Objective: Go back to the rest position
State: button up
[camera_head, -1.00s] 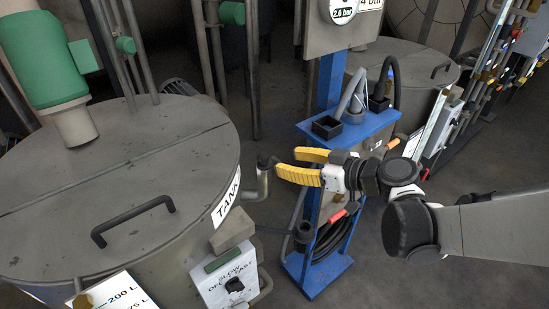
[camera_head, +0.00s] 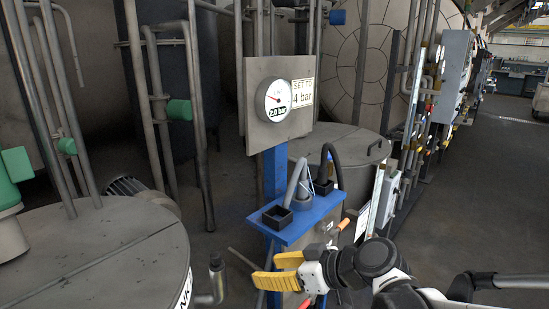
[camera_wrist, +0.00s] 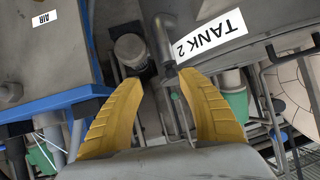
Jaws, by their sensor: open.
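My gripper (camera_head: 268,272) has yellow fingers and stands in front of the blue stand at the lower middle of the head view. In the wrist view my gripper (camera_wrist: 165,85) shows its two fingers spread apart with nothing between them. Beyond the fingers are a dark round fitting (camera_wrist: 130,50) and a bent grey pipe (camera_wrist: 167,45). My fingers look clear of them, though the exact gap cannot be told.
A blue stand (camera_head: 312,216) carries a gauge (camera_head: 273,100) reading 2.8 bar beside a "SET TO 4 bar" label (camera_head: 302,92). A grey tank (camera_head: 100,250) stands at left, another (camera_head: 350,150) behind. The floor at right (camera_head: 490,190) is open.

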jog(key=s+d+m+h, duration=0.5)
jog(key=s+d, duration=0.1)
jog(key=d, duration=0.4)
jog(key=s+d+f+m+t+h, duration=0.1)
jog(key=s+d+m+h, duration=0.4)
jog(key=d, duration=0.5)
jog(key=shift+s+d, duration=0.25)
jog(key=shift+s, duration=0.65)
